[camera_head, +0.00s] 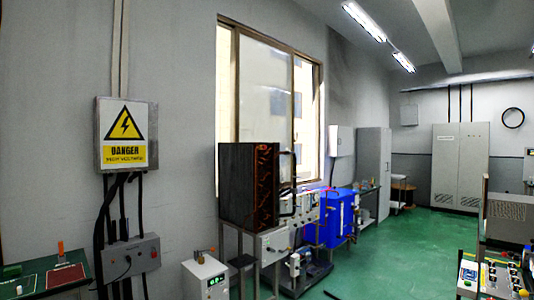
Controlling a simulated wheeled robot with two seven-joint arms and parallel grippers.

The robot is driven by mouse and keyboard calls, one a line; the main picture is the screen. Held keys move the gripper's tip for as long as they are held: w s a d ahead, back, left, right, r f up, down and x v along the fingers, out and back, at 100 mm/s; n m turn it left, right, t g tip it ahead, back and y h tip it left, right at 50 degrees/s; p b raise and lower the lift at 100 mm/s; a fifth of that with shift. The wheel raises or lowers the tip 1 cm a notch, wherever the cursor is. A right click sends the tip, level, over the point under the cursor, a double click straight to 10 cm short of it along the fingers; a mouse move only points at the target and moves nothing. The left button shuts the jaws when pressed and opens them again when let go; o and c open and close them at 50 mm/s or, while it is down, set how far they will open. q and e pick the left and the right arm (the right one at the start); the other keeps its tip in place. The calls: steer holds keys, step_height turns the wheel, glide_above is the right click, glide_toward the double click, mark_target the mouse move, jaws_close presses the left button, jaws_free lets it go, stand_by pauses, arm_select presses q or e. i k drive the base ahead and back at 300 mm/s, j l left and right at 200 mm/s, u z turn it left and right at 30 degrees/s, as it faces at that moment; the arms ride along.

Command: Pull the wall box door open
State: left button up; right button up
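A grey wall box (126,173) hangs on the left wall, with a yellow and white DANGER high-voltage sign (125,137) on its front. Its door looks shut. Black cables come out of its underside, and conduits run up from its top. A smaller white wall box (341,141) is mounted farther back, right of the window; I cannot tell how its door stands. Neither of my grippers is in view.
A grey control box (133,258) sits below the sign. A green-topped bench (45,276) is at the lower left. A dark tall unit (249,187) and blue equipment (340,215) line the wall. Green floor (400,245) is open toward grey cabinets (460,165). Equipment stands at right.

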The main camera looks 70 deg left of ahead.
mark_target(127, 129)
steer(key=u, duration=3.35)
steer(key=i+l, duration=0.1)
steer(key=i, duration=0.2)
